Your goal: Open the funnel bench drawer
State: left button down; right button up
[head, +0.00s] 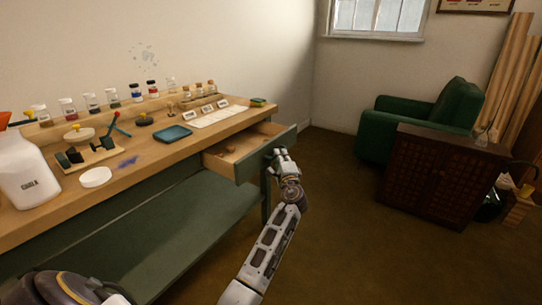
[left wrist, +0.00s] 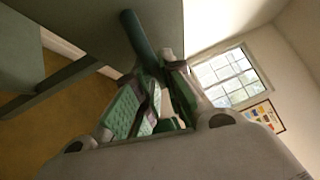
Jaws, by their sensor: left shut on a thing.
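The funnel bench drawer (head: 236,147) is pulled out from the right end of the wooden-topped bench, and its light wood inside shows. A small brown thing lies in it. The green drawer front (head: 284,139) faces right. My left gripper (head: 277,155) is at this front, shut on the drawer handle, which it mostly hides in the head view. In the left wrist view, the dark green bar-like handle (left wrist: 141,40) runs between the green-padded fingers (left wrist: 158,84). My right gripper is not in view.
The bench top (head: 150,152) holds several jars, a blue tray (head: 174,134), a white disc (head: 96,177) and a white bottle (head: 27,174). A green shelf (head: 165,235) lies below.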

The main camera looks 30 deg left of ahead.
pick_arm(q)
jog(key=shift+s+d+f, duration=0.1)
jog(key=shift+d, duration=1.05)
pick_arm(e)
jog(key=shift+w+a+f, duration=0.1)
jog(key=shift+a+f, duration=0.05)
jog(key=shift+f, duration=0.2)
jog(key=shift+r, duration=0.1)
pick_arm(q)
jog(key=c, duration=1.5)
grip_release()
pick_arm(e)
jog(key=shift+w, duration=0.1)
